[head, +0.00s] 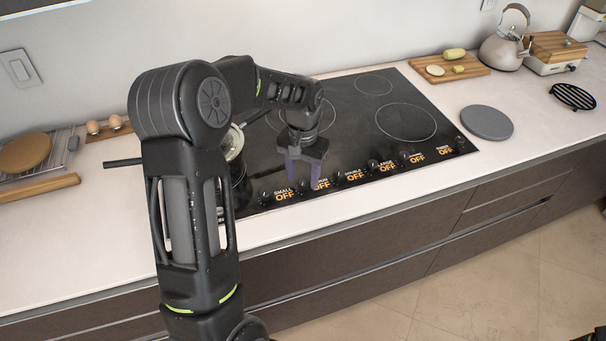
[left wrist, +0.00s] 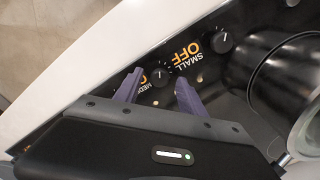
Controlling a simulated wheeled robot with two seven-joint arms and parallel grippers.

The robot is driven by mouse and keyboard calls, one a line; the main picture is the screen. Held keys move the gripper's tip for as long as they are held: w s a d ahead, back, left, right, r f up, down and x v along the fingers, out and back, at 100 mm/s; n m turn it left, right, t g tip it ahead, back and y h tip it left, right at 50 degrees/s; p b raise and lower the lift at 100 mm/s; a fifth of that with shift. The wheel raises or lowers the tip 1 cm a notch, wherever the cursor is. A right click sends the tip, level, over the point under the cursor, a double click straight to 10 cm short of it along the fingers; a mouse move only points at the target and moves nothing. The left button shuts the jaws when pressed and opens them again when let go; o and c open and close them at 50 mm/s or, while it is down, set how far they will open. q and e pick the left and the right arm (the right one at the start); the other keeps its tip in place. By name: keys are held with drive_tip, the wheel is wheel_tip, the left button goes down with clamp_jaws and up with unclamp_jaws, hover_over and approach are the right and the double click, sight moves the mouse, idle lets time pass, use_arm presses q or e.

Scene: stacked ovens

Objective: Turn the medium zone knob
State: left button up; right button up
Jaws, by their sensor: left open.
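The medium zone knob (left wrist: 160,76) is a small black round knob on the cooktop's front strip, next to a partly hidden orange MEDIUM OFF label. My left gripper (head: 303,174) has purple fingers and points down at the front strip near this knob. In the left wrist view its fingers (left wrist: 159,78) are open and apart, with the medium knob showing between the tips. I cannot tell whether either finger touches it. In the head view the MEDIUM label is partly covered by a finger. My right gripper is not in view.
The small zone knob (left wrist: 222,42) sits beside the medium one. Further knobs and OFF labels (head: 354,176) run along the strip to the right. A pot (head: 233,145) stands on the cooktop, partly behind my arm. A kettle (head: 503,45) and cutting board (head: 450,68) stand behind right.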

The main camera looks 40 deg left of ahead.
use_arm(q)
drive_tip(key=shift+f, duration=0.35)
clamp_jaws()
idle(0.3)
